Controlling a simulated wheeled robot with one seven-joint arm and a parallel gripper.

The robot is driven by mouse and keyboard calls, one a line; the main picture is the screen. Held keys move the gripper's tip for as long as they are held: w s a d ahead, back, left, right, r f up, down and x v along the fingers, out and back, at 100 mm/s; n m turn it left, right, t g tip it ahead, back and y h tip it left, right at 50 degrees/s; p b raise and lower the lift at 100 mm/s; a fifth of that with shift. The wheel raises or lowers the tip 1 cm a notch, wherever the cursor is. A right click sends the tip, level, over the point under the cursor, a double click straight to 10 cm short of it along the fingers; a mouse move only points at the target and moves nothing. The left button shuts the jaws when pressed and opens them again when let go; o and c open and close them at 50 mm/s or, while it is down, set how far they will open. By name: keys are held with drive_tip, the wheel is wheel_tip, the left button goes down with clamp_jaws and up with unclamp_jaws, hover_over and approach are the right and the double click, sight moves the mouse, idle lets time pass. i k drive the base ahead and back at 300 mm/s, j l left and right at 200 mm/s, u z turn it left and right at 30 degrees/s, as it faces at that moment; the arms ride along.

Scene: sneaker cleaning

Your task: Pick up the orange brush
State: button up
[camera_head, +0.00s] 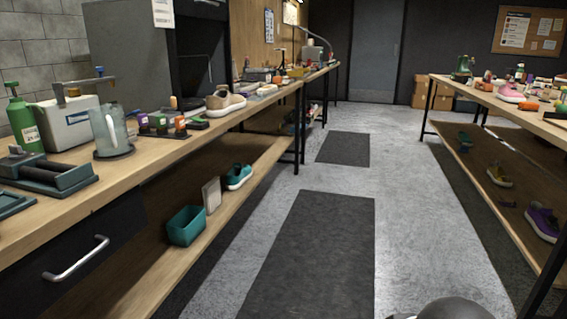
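I cannot tell for certain which thing is the orange brush. A small orange object (529,105) lies on the right table, in front of a pink shoe (510,91). Another small orange object (487,75) stands farther back on that table. An orange item (180,124) also sits in a small row on the left bench. All are too small to identify. My gripper is not in view; only a dark rounded part, likely of my own arm, shows at the bottom edge.
The left bench (120,180) holds a green bottle (24,122), a clear pitcher (111,130) and a beige shoe (222,102). The right table (480,99) has shoes on its lower shelf. Between them the floor with dark mats (312,255) is clear. Boxes (433,94) stand at the back.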

sight(278, 80)
drive_tip(key=i, duration=2.4)
